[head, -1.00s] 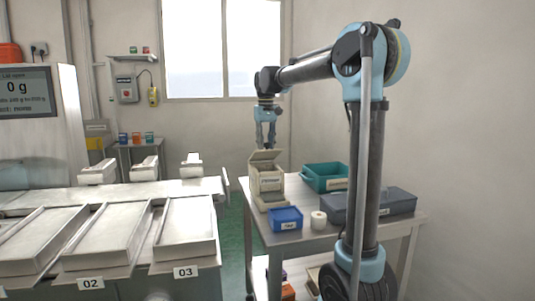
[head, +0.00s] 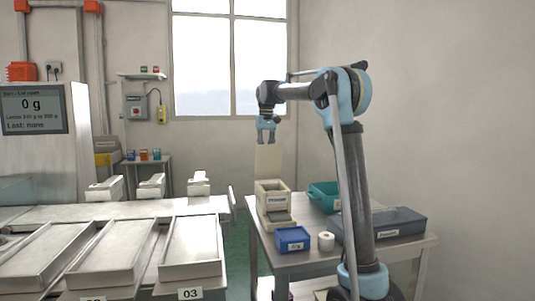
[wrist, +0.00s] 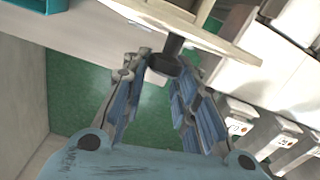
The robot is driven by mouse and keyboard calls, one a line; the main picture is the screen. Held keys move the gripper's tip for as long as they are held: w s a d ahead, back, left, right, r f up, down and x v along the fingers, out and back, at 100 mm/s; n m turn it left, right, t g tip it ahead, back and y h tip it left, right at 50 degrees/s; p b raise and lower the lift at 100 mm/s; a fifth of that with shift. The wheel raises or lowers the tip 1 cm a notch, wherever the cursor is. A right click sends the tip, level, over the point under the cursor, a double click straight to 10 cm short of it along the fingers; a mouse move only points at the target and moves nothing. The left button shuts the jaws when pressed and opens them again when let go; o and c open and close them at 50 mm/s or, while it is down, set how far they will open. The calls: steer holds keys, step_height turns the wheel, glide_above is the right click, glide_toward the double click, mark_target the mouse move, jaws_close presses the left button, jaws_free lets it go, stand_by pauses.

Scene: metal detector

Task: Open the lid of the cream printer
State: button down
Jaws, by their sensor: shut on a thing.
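The cream printer (head: 272,198) stands on the table at the right in the head view. Its lid (head: 268,161) stands about upright above the open body. My gripper (head: 266,141) is at the lid's top edge. In the wrist view, the lid (wrist: 205,30) shows as a cream plate at the top, with a dark knob (wrist: 172,46) sticking out from it. My gripper's fingers (wrist: 165,72) are closed around the knob's end. The fingertips partly hide the knob.
A blue bin (head: 292,240) and a white roll (head: 326,241) stand in front of the printer. A teal crate (head: 322,195) and a long grey case (head: 390,224) lie to its right. A bench with several white trays (head: 192,247) is at the left.

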steer(key=shift+w+d+f, duration=0.1)
steer(key=shift+w+f, duration=0.1)
steer(key=shift+w, duration=0.95)
stand_by(0.8)
steer(key=c, duration=1.3)
jaws_free()
step_height(320, 180, up, 12)
steer(key=shift+f, duration=0.1)
steer(key=shift+c, duration=0.2)
